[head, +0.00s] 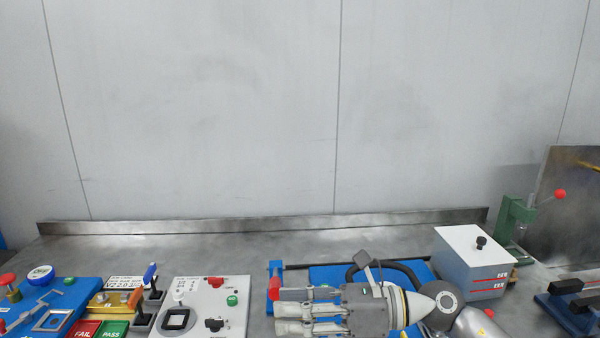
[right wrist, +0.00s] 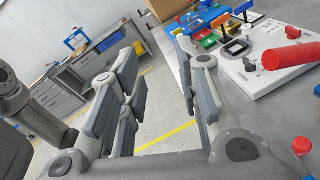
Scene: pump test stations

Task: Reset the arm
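My right arm comes in from the lower right in the head view. Its gripper (head: 283,311) points left, low over the bench, in front of a blue plate. In the right wrist view the fingers of this gripper (right wrist: 158,55) stand apart with a wide gap, and only floor and background show between them. It holds nothing. My left gripper is not in view.
A white test panel (head: 236,310) stands left of the gripper. A blue station (head: 82,291) is at far left. A grey-blue box (head: 466,267) and green press (head: 511,222) stand right. The back bench (head: 250,241) is clear. A red cylinder (right wrist: 290,66) shows close by.

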